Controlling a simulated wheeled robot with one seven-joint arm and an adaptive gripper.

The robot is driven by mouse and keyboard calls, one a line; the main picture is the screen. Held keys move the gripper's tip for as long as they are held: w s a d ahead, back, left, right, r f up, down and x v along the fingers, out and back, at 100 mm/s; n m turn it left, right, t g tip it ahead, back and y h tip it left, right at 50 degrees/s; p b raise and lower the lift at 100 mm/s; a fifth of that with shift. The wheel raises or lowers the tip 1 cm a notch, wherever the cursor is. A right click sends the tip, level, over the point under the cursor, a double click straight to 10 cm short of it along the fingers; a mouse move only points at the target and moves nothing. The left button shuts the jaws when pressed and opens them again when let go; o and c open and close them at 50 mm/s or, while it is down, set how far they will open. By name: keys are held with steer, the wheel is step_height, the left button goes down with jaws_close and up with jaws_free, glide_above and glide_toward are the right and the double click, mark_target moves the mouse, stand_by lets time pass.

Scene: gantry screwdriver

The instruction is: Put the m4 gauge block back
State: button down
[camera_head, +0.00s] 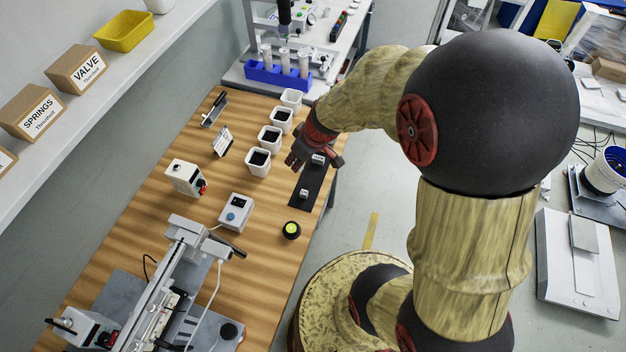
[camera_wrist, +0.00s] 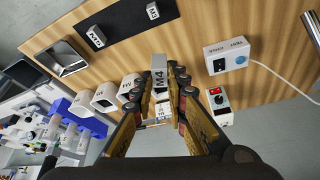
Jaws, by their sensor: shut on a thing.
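The grey M4 gauge block (camera_wrist: 159,66), its label facing the wrist camera, is between the fingertips of my gripper (camera_wrist: 160,80). The gripper is shut on it. In the head view my gripper (camera_head: 298,160) hangs over the table beside the bins and the black mat; the M4 block cannot be made out there. The black mat (camera_head: 312,178) carries two other labelled grey blocks, one at its far end (camera_head: 318,159) and one nearer (camera_head: 304,193). The mat also shows in the wrist view (camera_wrist: 122,22), apart from the held block, with bare room between its two blocks.
Several white bins (camera_head: 258,162) with dark contents stand in a row left of my gripper. A blue rack (camera_head: 277,75) is behind.

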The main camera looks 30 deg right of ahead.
steer(key=s+d+f+n+y+b, duration=0.15)
steer(key=s+f+n, duration=0.25)
steer(key=s, duration=0.4)
steer(key=shift+g, duration=0.4)
steer(key=w+d+f+b, duration=0.1)
steer(key=w+d+f, duration=0.1)
steer(key=w+f, duration=0.1)
steer(key=w+d+f+b, duration=0.1)
steer(key=w+f, duration=0.2)
steer(key=w, duration=0.1)
steer(key=w+d+f+b, duration=0.1)
steer(key=w+d+f, duration=0.1)
steer(key=w+f, duration=0.1)
steer(key=shift+w+d+f+b, duration=0.35)
steer(key=shift+w+f, duration=0.05)
steer(key=shift+w, duration=0.3)
steer(key=shift+w+f, duration=0.15)
steer(key=shift+f, duration=0.05)
steer(key=shift+d+f+b, duration=0.1)
steer(key=shift+f+b, duration=0.55)
steer(key=shift+f, duration=0.9)
steer(key=shift+f, duration=0.2)
steer(key=c, duration=1.8)
jaws_free()
steer(key=shift+r, duration=0.1)
steer(key=shift+o, duration=0.2)
